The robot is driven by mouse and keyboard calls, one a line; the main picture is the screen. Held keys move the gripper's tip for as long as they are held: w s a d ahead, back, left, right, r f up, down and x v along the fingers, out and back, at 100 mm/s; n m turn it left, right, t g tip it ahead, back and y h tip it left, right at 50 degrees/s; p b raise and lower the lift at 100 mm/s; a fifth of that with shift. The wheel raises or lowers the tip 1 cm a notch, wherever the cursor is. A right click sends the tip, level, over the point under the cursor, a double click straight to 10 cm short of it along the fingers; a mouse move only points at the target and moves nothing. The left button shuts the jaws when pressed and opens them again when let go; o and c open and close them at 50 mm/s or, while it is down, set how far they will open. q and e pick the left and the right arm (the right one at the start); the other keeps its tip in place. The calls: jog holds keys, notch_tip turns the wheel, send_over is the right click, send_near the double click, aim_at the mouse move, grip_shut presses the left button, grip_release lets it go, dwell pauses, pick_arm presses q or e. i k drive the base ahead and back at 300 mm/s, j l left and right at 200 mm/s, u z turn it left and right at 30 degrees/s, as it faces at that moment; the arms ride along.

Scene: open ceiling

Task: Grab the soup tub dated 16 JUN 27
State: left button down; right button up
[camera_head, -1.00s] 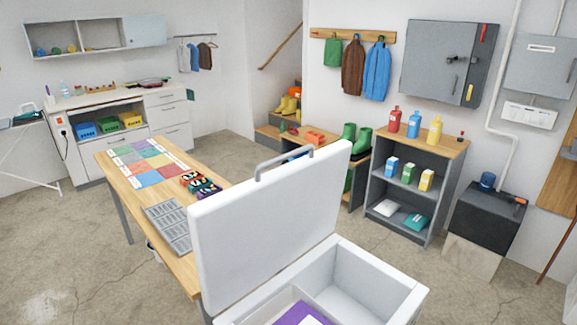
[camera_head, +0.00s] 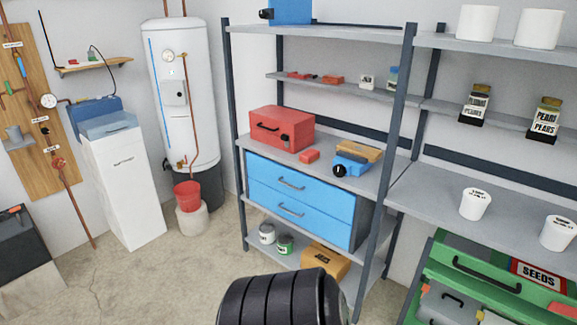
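Two small white tubs with dark print stand upright on the grey middle shelf at the right. One tub (camera_head: 474,205) is nearer the middle of the view, and the other tub (camera_head: 558,234) is by the right edge. Their print is too small to read, so I cannot tell which one bears 16 JUN 27, or whether they hold soup. Neither of my grippers is in view.
The grey shelf (camera_head: 512,213) is clear around the tubs. Above are pears jars (camera_head: 474,106) and larger white containers (camera_head: 477,22). Below is a green drawer cabinet (camera_head: 487,272) marked seeds. A blue drawer unit (camera_head: 300,200) and red toolbox (camera_head: 282,129) stand left.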

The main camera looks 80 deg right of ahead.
aim_at(475, 201)
jog(key=z, duration=4.05)
